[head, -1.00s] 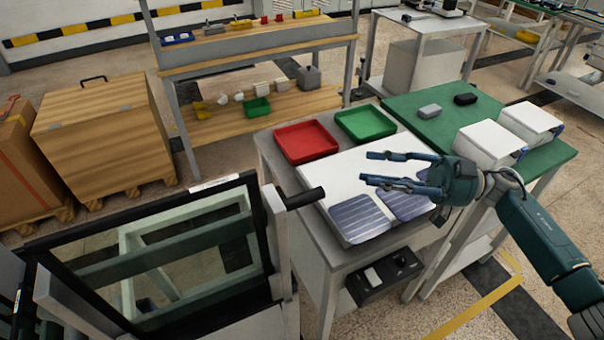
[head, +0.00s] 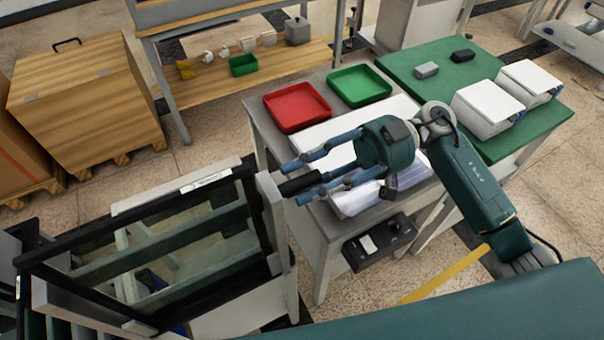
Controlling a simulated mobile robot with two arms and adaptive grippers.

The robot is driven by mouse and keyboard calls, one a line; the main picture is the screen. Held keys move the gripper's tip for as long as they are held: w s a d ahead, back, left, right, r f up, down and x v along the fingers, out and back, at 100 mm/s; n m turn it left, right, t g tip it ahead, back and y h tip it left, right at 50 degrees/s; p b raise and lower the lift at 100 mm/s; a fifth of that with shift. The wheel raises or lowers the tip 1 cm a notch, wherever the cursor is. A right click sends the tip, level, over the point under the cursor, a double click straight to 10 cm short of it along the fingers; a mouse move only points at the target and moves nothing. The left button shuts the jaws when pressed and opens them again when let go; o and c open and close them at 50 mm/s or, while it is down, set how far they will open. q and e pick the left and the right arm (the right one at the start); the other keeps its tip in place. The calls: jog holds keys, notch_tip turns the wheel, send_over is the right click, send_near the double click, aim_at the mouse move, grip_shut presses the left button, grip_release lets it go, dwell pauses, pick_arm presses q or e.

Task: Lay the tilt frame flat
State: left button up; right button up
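The tilt frame (head: 135,217) is a black-edged frame with glassy, see-through panes at the lower left. It stands tilted up, its labelled top bar raised. A black cylindrical handle (head: 297,185) sticks out to the right from its upper right corner. My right gripper (head: 297,183) points left at this handle. Its blue fingers are apart, one on the far side and one on the near side of the handle. I cannot tell whether they touch it. My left gripper is not in view.
A grey table to the right holds a red tray (head: 298,125), a green tray (head: 360,104) and a white board partly hidden under my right arm. A black control box (head: 380,241) hangs below its edge. Wooden crates (head: 85,100) stand at the back left.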

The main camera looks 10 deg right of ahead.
jog(key=shift+s+a, duration=0.1)
jog(key=shift+a, duration=0.15)
jog(key=c, duration=0.8)
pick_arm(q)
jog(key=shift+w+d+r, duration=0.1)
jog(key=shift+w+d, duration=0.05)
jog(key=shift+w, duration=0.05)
pick_arm(e)
grip_shut()
